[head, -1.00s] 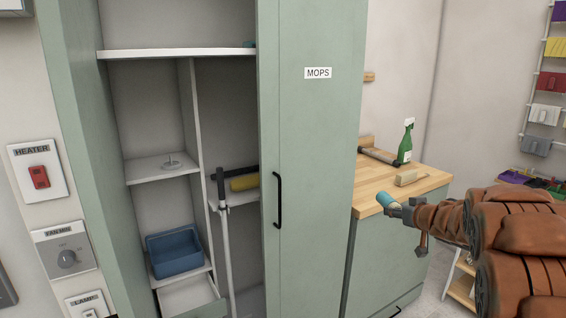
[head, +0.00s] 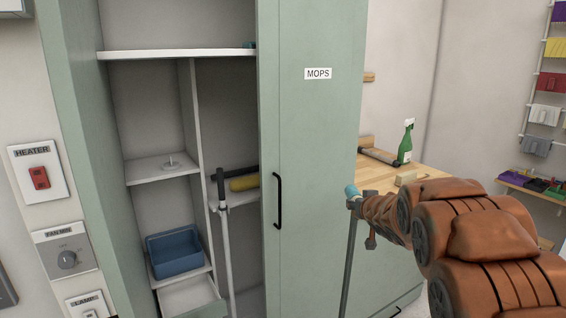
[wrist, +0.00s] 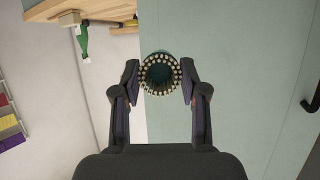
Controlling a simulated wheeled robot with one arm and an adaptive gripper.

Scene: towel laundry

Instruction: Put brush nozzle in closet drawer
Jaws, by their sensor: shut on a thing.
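The brush nozzle (wrist: 160,73) is a teal cylinder with a ring of pale bristles around a dark opening. In the wrist view it sits between both fingers of my gripper (wrist: 158,82), which is shut on it. In the head view the nozzle (head: 351,190) shows as a small teal end in front of the mops door, near the wooden counter's left edge. My gripper (head: 355,203) is mostly hidden behind my arm there. The closet drawer (head: 190,296) is white, low in the open closet at left, and pulled out. The nozzle is apart from it, to its right.
The green closet door (head: 318,140) labelled MOPS stands between the drawer and my gripper. A blue bin (head: 174,252) sits on the shelf above the drawer. A mop handle (head: 225,245) stands beside it. The counter (head: 425,176) holds a green spray bottle (head: 405,145).

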